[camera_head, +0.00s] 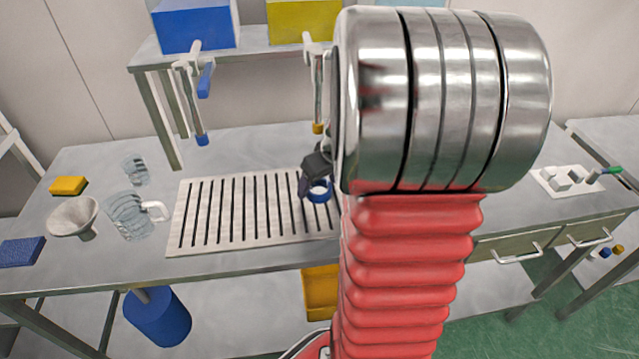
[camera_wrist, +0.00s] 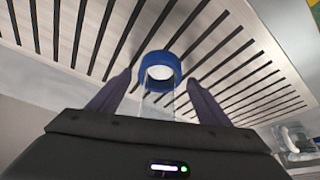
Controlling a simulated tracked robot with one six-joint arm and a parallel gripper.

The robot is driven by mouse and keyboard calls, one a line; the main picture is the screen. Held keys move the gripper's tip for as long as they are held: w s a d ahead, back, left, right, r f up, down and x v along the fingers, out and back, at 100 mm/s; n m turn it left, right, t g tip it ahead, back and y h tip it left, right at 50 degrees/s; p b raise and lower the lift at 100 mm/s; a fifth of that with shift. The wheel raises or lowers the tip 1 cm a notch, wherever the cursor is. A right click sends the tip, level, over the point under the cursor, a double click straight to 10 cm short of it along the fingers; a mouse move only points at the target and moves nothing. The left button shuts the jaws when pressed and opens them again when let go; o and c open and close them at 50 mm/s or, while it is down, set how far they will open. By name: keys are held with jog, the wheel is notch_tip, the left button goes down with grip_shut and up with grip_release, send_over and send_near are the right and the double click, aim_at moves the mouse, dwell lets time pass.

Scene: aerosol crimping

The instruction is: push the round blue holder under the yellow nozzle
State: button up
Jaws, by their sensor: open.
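The round blue holder (camera_head: 319,192) sits on the slotted grate, towards its right end. In the wrist view the blue holder (camera_wrist: 160,68) is a ring with a pale centre, and a clear, glass-like piece extends from it between my fingers. My gripper (camera_head: 310,185) is low over the grate at the holder. In the wrist view my gripper (camera_wrist: 159,78) is open, one finger on each side of the holder's near edge; contact cannot be told. The yellow nozzle (camera_head: 318,128) hangs from a tap behind and above the holder. My arm hides the area to the right.
The slotted grate (camera_head: 235,249) covers the middle of the table. A blue nozzle (camera_head: 202,139) hangs at the left under a blue tank (camera_head: 194,27). A clear jug (camera_head: 127,215), a funnel (camera_head: 74,218) and a yellow sponge (camera_head: 68,185) stand left of the grate.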

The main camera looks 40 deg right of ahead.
jog(key=v, duration=1.3)
jog(key=shift+s, duration=0.15)
